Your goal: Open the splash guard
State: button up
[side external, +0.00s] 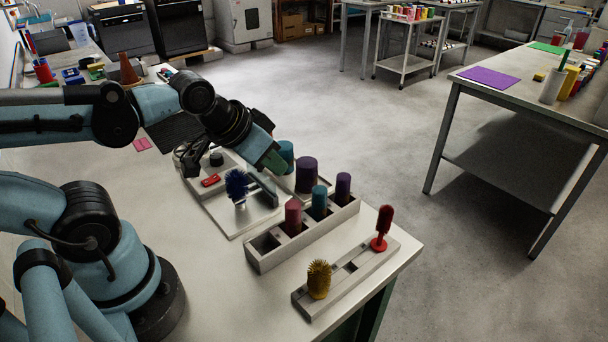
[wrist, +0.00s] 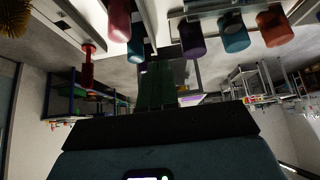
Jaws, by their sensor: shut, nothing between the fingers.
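In the side external view, a pale low station (side external: 236,224) lies on the bench, with a blue bristle brush (side external: 237,184) and a red part (side external: 211,180) on it. A greyish, see-through upright panel (side external: 262,188) at its right side looks like the splash guard; its edges are hard to make out. In the wrist view, a grey panel (wrist: 184,72) behind my fingers may be the same guard. My gripper (side external: 275,163) has green fingers, shut and empty, close above the panel. I cannot tell whether they touch it. The fingers also show in the wrist view (wrist: 156,84).
A grey rack (side external: 264,262) holds pink, teal and purple cylinders. A teal cylinder (side external: 286,152) and a dark purple one (side external: 306,174) stand behind it, close to my gripper. A holder (side external: 340,289) with yellow and red brushes sits near the bench's front edge.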

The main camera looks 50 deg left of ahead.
jog(key=shift+o, duration=1.1)
jog(key=shift+a+r, duration=0.1)
jog(key=shift+a, duration=0.05)
jog(key=o, duration=0.7)
jog(key=a+r+n+g, duration=0.1)
jog(key=a+r, duration=0.1)
jog(key=s+a+r+n+g+y, duration=0.1)
jog(key=a+r+n, duration=0.1)
jog(key=a, duration=0.1)
jog(key=s+a+r+n+g, duration=0.1)
jog(key=a+r, duration=0.1)
jog(key=shift+s+a+y, duration=0.1)
jog(key=shift+a+y, duration=0.15)
jog(key=shift+y, duration=0.15)
jog(key=shift+x, duration=5.95)
grip_shut()
